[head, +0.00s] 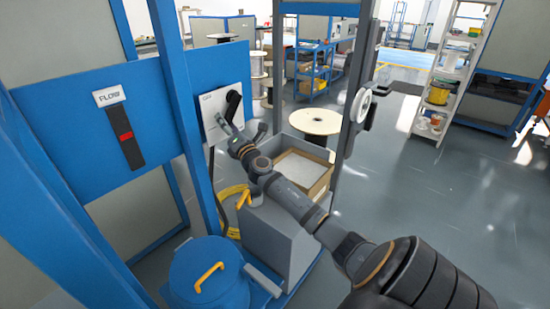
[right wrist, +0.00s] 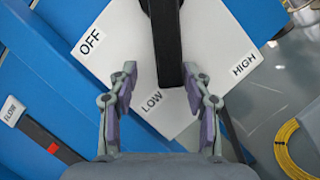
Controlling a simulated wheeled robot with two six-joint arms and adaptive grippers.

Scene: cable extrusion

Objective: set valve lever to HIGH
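The black valve lever (right wrist: 166,45) is in front of a white panel (right wrist: 215,35) lettered OFF, LOW and HIGH. In the right wrist view it runs down from the top edge and its lower end is beside the LOW label (right wrist: 151,101). The HIGH label (right wrist: 243,64) is to the right, the OFF label (right wrist: 90,41) to the left. The lever (head: 233,104) and panel (head: 207,101) also show in the head view. My right gripper (right wrist: 160,80) is open, its fingers on either side of the lever's end, with gaps; contact is not visible. My left gripper is out of view.
A FLOW panel (head: 109,96) with a black strip and red marker is left of the valve panel. A blue post (head: 178,90) stands between them. A blue drum (head: 205,275), yellow cable coil (head: 232,195) and grey bin with a box (head: 303,172) are below. Open floor lies right.

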